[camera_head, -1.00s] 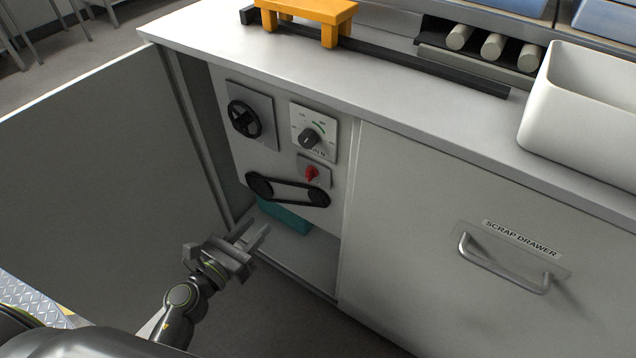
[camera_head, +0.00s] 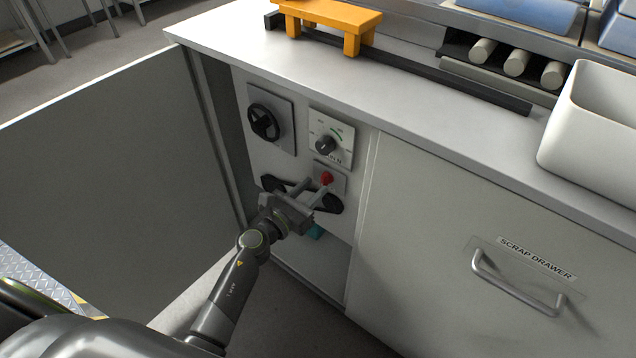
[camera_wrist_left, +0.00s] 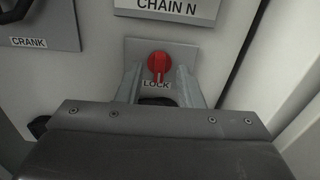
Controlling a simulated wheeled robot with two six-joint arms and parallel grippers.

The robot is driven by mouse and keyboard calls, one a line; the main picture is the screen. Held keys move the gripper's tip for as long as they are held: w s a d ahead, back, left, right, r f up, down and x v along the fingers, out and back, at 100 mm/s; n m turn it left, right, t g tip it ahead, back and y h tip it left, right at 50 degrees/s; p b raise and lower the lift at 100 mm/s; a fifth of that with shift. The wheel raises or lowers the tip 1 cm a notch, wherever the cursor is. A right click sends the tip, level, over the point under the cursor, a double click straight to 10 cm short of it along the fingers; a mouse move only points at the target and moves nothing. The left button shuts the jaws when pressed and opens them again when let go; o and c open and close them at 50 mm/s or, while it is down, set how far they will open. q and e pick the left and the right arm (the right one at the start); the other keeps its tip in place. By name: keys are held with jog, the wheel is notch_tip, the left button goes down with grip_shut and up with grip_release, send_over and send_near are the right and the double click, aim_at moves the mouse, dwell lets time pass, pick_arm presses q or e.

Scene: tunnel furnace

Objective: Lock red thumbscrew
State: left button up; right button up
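The red thumbscrew (camera_head: 326,178) sits on a small grey plate below the chain dial in the open cabinet. In the left wrist view the red thumbscrew (camera_wrist_left: 158,66) is above a LOCK label (camera_wrist_left: 156,85), its grip pointing down. My left gripper (camera_head: 318,186) is open. Its two fingers (camera_wrist_left: 157,80) reach toward the plate, one on each side of the knob's lower part; whether they touch it I cannot tell. My right gripper is not in view.
A black crank wheel (camera_head: 264,122) and a dial (camera_head: 326,146) are above the lock plate. A black belt (camera_head: 275,184) runs behind my gripper. The open cabinet door (camera_head: 120,170) stands at left; the scrap drawer handle (camera_head: 515,285) is at right.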

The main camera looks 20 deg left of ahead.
aim_at(325, 180)
pick_arm(q)
jog(key=shift+x, duration=1.4)
grip_shut()
